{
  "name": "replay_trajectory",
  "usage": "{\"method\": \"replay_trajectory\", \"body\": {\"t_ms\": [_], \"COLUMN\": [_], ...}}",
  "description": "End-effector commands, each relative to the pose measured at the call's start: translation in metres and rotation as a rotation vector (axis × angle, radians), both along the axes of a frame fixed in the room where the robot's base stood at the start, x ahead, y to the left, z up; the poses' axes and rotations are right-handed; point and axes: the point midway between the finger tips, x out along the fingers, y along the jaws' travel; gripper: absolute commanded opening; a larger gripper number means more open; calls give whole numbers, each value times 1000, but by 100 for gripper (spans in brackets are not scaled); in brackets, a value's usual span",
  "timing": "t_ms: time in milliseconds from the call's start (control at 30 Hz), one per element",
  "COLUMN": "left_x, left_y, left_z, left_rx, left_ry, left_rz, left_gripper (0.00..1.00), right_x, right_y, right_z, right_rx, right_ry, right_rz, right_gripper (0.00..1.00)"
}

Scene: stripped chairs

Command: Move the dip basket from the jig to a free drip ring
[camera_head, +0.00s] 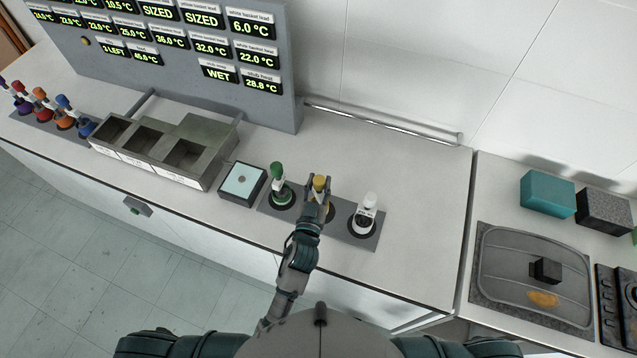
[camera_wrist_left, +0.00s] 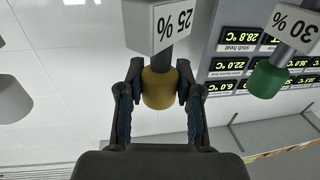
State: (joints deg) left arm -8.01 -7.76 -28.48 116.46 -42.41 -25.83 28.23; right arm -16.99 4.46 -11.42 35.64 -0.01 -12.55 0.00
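A grey plate (camera_head: 350,235) on the counter carries a green-topped piece (camera_head: 279,180), a yellow-topped piece (camera_head: 320,183) and a white piece (camera_head: 367,206), each at a dark round ring. My left gripper (camera_head: 317,190) is at the yellow-topped piece. In the left wrist view its fingers (camera_wrist_left: 160,85) lie on both sides of the yellow knob (camera_wrist_left: 159,90) and appear shut on it; a "25 %" block (camera_wrist_left: 160,25) adjoins the knob. The green knob (camera_wrist_left: 264,80) with a "30 %" label is beside it. Which piece is the dip basket is unclear. My right gripper is not in view.
Metal tanks (camera_head: 205,158) and a small square pad (camera_head: 243,181) stand left of the plate. Several coloured-top pieces (camera_head: 40,95) stand at far left. A display panel (camera_head: 270,100) rises behind. The counter right of the plate is clear. A lidded basin (camera_head: 530,265) is at the right.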

Motion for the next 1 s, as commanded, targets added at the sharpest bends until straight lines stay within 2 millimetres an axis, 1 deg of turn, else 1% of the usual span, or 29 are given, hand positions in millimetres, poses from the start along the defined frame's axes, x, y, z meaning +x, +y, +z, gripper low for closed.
{"method": "replay_trajectory", "body": {"t_ms": [33, 67, 133, 233, 367, 467, 567, 767, 900, 1000], "left_x": [-1, -1, 0, 0, 0, -6, -22, -67, -94, -107], "left_y": [-1, -1, -1, -2, -1, 0, 5, 14, 17, 19], "left_z": [0, 0, 0, 0, 0, -1, -3, -4, -2, -2], "left_rx": [0, 0, 0, 1, -1, -2, -3, -4, -3, -1], "left_ry": [2, 1, 1, 2, 1, 2, 4, 5, 4, 3], "left_rz": [0, 0, 0, -1, -1, -1, -1, 0, -1, 0], "left_gripper": [50, 58, 58, 58, 58, 58, 58, 58, 58, 58], "right_x": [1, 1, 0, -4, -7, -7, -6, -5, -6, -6], "right_y": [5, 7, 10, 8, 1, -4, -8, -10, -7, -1], "right_z": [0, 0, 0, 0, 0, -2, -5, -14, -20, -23], "right_rx": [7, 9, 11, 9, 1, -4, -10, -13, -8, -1], "right_ry": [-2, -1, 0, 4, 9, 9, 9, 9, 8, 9], "right_rz": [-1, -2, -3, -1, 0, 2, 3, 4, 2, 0], "right_gripper": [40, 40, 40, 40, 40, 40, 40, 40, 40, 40]}}
